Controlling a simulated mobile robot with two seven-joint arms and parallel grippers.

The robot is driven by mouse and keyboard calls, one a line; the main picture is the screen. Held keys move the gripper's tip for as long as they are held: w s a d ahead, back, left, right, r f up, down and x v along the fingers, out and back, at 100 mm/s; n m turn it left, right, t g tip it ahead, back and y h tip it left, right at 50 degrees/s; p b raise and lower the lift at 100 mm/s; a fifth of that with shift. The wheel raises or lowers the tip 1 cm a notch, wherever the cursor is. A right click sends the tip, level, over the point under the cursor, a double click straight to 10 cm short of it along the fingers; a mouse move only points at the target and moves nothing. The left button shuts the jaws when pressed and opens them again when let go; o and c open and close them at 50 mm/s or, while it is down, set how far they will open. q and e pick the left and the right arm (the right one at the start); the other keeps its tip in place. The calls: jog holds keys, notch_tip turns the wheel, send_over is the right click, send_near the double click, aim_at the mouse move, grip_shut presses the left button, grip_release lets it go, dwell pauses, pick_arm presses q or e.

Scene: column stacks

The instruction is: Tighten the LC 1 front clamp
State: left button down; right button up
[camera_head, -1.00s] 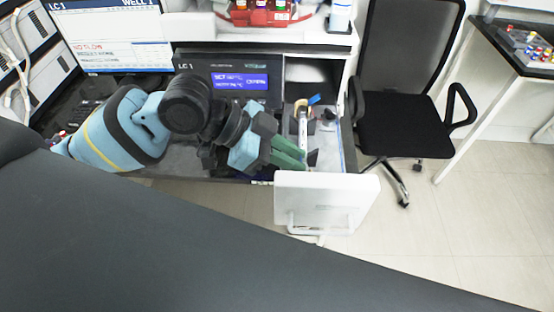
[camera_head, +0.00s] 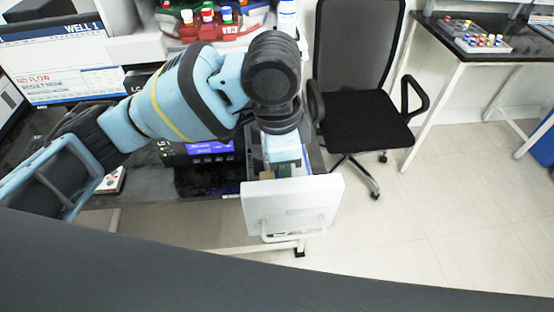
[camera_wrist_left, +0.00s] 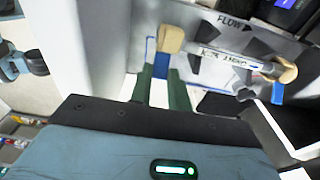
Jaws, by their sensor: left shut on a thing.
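The LC 1 unit (camera_head: 205,150) has a lit blue display and an open bay at its right. In the left wrist view a labelled column (camera_wrist_left: 228,58) lies between two tan clamps. My left gripper (camera_wrist_left: 162,76) has its green fingers shut on the blue lever (camera_wrist_left: 162,66) of the left clamp (camera_wrist_left: 171,39) in that view. The other clamp (camera_wrist_left: 287,71) has its own blue lever (camera_wrist_left: 277,93), which is free. In the head view my gripper (camera_head: 290,170) reaches down into the bay, and my arm hides most of the clamps. My right gripper is out of view.
A white panel (camera_head: 292,212) stands in front of the bay, close to my gripper. A rack of capped bottles (camera_head: 210,22) is on the shelf above. A black chair (camera_head: 358,120) stands to the right, with open floor before it.

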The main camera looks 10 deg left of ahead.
pick_arm(q)
jog(key=shift+d+f+y, duration=0.15)
jog(key=shift+d+y, duration=0.15)
jog(key=shift+y, duration=0.2)
jog(key=shift+f, duration=0.1)
jog(key=c, duration=1.3)
grip_release()
notch_tip(320, 180, up, 8)
jog(key=shift+d+f, duration=0.1)
